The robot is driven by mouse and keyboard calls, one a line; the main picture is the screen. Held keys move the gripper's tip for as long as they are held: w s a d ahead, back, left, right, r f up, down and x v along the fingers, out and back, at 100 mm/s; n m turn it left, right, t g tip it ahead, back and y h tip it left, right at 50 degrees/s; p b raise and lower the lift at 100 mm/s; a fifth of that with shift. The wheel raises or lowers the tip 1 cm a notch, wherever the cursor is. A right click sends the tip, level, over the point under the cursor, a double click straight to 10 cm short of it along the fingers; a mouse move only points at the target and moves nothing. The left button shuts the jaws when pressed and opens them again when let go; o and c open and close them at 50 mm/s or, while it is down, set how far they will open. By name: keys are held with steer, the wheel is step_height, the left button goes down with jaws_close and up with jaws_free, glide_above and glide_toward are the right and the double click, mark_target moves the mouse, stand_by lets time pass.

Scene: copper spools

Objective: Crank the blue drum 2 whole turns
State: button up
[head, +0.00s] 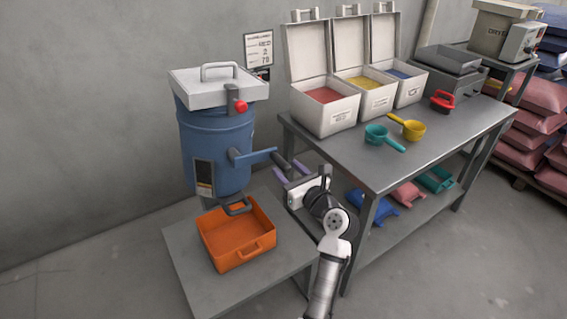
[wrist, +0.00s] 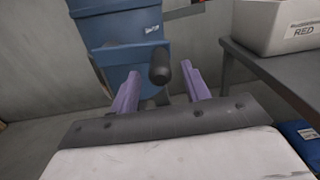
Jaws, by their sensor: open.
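The blue drum (head: 215,150) stands upright at the left in the head view, with a grey lid (head: 215,88) and a red knob (head: 240,106). Its crank has a blue arm (head: 256,156) that points right from a dark hub. The crank's dark grip (wrist: 160,67) sticks out toward my gripper in the wrist view. My gripper (head: 290,171) is open, with purple fingers. In the wrist view the grip shows between the two fingers, with a gap on each side. How deep it sits between them is hard to tell. The drum (wrist: 122,35) fills the upper left there.
An orange tray (head: 210,250) sits under the drum on a low grey stand (head: 190,275). A grey workbench (head: 440,140) at the right holds open bins, a teal scoop (head: 377,134) and a yellow scoop (head: 413,129). Its near corner is close to my gripper.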

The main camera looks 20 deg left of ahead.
steer(key=shift+x, duration=1.45)
steer(key=shift+c, duration=0.4)
jaws_close()
